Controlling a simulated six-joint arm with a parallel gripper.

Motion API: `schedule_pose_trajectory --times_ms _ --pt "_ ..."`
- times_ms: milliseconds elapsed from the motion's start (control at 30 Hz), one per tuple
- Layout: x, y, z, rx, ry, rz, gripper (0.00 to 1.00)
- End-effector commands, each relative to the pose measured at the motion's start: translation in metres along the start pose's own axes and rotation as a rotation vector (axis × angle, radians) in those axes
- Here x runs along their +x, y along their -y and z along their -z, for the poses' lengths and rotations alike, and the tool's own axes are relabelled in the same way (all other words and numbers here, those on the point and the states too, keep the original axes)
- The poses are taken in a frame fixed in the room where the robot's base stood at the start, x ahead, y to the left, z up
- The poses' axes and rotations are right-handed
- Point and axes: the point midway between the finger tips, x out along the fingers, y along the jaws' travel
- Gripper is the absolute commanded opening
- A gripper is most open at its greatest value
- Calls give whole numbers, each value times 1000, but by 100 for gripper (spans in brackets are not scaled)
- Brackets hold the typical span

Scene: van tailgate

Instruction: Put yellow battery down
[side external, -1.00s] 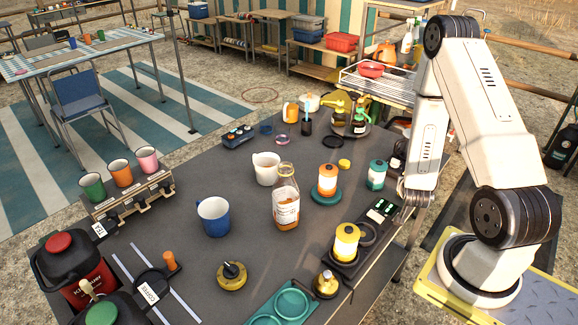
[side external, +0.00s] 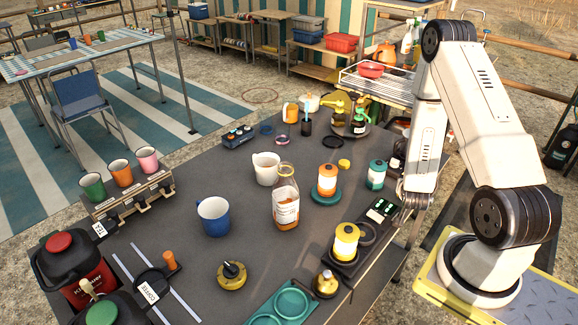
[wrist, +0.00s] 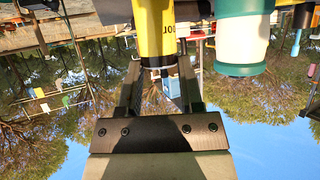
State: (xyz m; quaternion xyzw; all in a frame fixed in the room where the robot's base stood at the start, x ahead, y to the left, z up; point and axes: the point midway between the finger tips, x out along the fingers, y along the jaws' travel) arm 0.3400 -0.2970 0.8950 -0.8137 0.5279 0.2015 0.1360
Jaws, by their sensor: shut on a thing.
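My gripper (wrist: 158,72) is shut on the yellow battery (wrist: 154,28), a narrow yellow body with black print, whose far part runs out of the wrist view at the top. The wrist view is upside down. A teal and white canister (wrist: 243,40) shows close beside it there. A yellow and white canister (side external: 345,242) stands upright in a black dock (side external: 366,236) with a lit green display (side external: 382,208). I cannot tell from the side view whether it is the held one.
An orange and white canister (side external: 327,179) and a teal one (side external: 376,174) stand behind the dock. The dark tabletop (side external: 175,205) has free room at left.

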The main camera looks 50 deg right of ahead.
Motion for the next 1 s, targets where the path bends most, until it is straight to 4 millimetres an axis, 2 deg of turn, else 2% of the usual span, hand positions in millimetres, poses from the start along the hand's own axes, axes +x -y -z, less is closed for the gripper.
schedule_pose_trajectory --times_ms 33,900,933,1000 --pt "4 0 -7 -10 10 -2 0" --pt "7 0 -14 -14 14 -2 0" --pt "7 0 -14 -14 14 -2 56" --pt "7 0 -14 -14 14 -2 79"
